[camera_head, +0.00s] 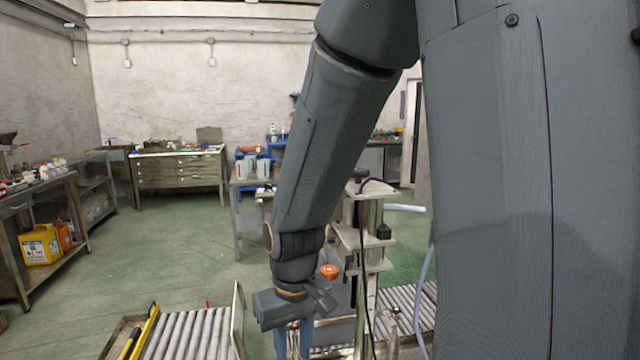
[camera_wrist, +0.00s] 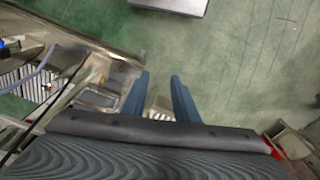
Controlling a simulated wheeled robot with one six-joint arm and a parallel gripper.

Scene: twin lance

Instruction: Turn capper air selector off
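My gripper (camera_head: 293,342) hangs in the head view, low in the centre, with its blue fingers pointing down beside the conveyor. In the wrist view my gripper (camera_wrist: 161,78) has its two blue fingers apart, with nothing held between the tips. The capper machine (camera_head: 375,240), a pale metal frame with plates and a dark cable, stands just right of my gripper. An orange knob (camera_head: 329,271) shows just above and right of my gripper. I cannot tell whether it is the air selector, and no selector is clearly recognisable. My arm hides part of the machine.
A roller conveyor (camera_head: 190,335) with a yellow-edged side lies left of my gripper; more rollers (camera_head: 408,300) run at the right. A grey drawer bench (camera_head: 180,170) and a left workbench (camera_head: 45,210) stand farther off. Green floor (camera_head: 180,250) between them is clear.

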